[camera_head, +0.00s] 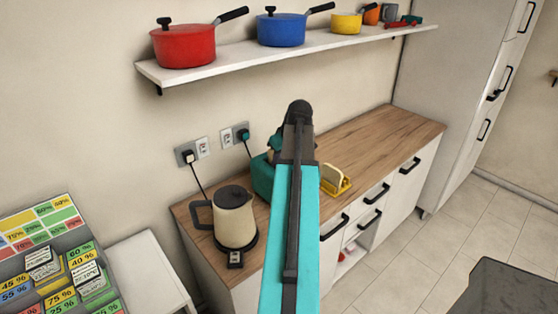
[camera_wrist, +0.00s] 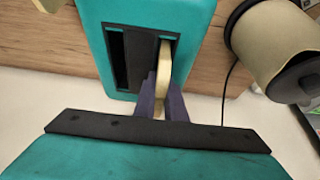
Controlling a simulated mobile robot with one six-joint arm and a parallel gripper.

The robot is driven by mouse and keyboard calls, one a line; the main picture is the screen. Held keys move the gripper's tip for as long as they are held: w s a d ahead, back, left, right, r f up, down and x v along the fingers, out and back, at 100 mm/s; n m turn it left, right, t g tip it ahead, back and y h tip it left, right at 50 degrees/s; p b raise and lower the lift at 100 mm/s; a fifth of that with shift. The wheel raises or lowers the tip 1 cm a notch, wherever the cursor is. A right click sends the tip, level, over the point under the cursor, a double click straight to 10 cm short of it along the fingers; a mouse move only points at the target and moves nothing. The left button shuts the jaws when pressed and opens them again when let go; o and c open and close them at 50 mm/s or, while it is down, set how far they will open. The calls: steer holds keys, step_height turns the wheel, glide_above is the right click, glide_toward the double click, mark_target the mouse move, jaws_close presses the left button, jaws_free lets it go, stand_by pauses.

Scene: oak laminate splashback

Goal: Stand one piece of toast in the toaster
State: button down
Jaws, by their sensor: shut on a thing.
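The teal toaster (camera_head: 262,180) stands on the wooden counter, partly hidden behind my arm in the head view. In the wrist view the toaster (camera_wrist: 90,45) is seen from above, with dark slots in its top. My gripper (camera_wrist: 160,98) is shut on a pale slice of toast (camera_wrist: 165,62), held edge-on. The slice lines up with the toaster's right-hand slot in the wrist view; I cannot tell how deep it sits. A yellow rack (camera_head: 338,187) with pale toast (camera_head: 333,174) stands right of my arm in the head view.
A cream kettle (camera_head: 234,220) stands on the counter left of my arm, close to the toaster; it also shows in the wrist view (camera_wrist: 270,45). A shelf (camera_head: 240,57) with red, blue and yellow pots hangs above. The counter's right side (camera_head: 385,135) is clear.

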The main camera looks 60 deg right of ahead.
steer(key=shift+s+a+f, duration=0.2)
steer(key=shift+f, duration=0.4)
steer(key=shift+s+a+f, duration=0.15)
steer(key=shift+a+f, duration=0.05)
steer(key=shift+f, duration=0.35)
steer(key=c, duration=1.8)
jaws_free()
steer(key=shift+c, duration=0.2)
steer(key=shift+r, duration=0.15)
steer(key=shift+o, duration=0.4)
steer(key=shift+w+d+r+p, duration=0.2)
steer(key=shift+r+p, duration=0.35)
steer(key=shift+r, duration=0.15)
steer(key=shift+w+d+r+p, duration=0.2)
steer(key=shift+r+p, duration=0.35)
steer(key=shift+r, duration=0.15)
steer(key=shift+r+p, duration=1.1)
steer(key=shift+r, duration=1)
